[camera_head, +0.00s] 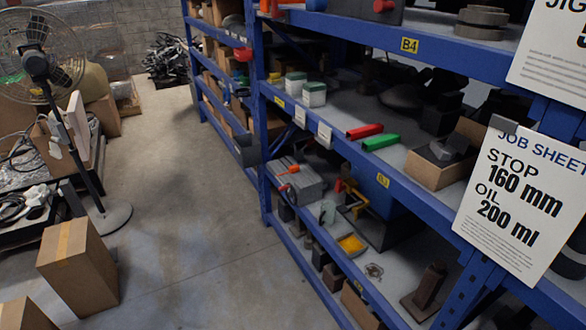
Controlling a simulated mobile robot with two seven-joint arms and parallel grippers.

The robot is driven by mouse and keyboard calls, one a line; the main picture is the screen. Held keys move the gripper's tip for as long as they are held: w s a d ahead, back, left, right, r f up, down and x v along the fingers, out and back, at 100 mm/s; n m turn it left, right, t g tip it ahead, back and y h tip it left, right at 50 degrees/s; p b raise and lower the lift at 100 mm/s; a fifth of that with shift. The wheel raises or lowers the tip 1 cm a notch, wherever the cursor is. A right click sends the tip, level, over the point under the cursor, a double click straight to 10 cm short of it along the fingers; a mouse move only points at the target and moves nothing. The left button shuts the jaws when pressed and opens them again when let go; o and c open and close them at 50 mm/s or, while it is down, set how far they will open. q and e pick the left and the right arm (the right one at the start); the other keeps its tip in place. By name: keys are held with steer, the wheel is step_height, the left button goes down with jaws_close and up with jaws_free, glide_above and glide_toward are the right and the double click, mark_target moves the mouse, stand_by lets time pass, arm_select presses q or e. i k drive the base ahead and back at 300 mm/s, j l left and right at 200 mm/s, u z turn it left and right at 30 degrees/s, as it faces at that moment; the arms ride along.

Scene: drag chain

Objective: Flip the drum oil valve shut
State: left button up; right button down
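I cannot clearly make out an oil drum or its valve in the head view. A grey, blocky object with red-orange handle-like parts (296,185) sits on the lower shelf of the blue rack; I cannot tell whether it is linked to the valve. A red knob (384,6) shows on a dark box at the top edge, partly cut off. A job sheet (520,200) hanging on the rack reads "STOP 160 mm, OIL 200 ml". Neither of my grippers is in view.
The blue rack (400,185) fills the right side, with red and green handled pieces (372,136) on its middle shelf. A floor fan (38,65) and cardboard boxes (78,262) stand at the left. The concrete floor (185,190) between is clear.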

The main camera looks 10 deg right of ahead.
mark_target(339, 188)
steer(key=i+j, duration=0.1)
steer(key=i, duration=0.5)
steer(key=i+j, duration=0.1)
steer(key=i, duration=0.45)
